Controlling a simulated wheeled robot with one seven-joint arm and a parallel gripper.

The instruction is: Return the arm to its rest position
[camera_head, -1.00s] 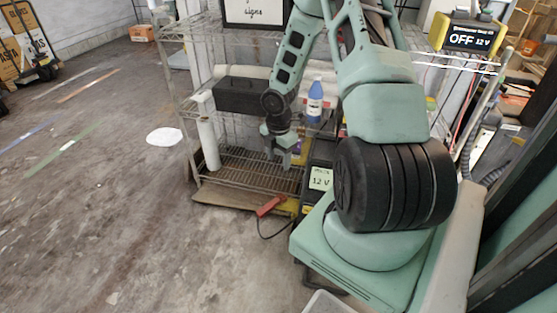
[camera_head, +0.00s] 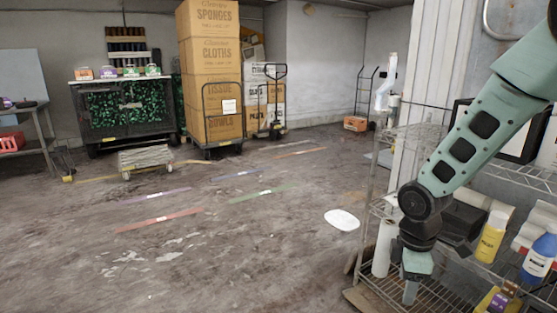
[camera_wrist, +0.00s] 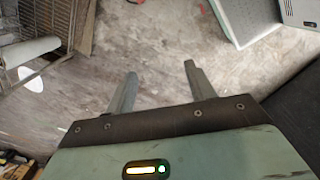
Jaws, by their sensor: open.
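My arm, green with black joints, comes in from the upper right in the head view and hangs down in front of the wire shelf rack (camera_head: 372,215). My gripper (camera_head: 410,292) points down at the end of the arm, near the rack's front corner. In the wrist view my gripper (camera_wrist: 157,78) has its two fingers wide apart with nothing between them. Bare concrete floor (camera_wrist: 150,50) shows past the fingertips.
A yellow bottle (camera_head: 491,237) and a blue bottle (camera_head: 540,252) stand on the rack right of my arm. A white roll (camera_head: 383,248) stands upright beside my gripper. Stacked cardboard boxes (camera_head: 210,60) are on a cart at the back.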

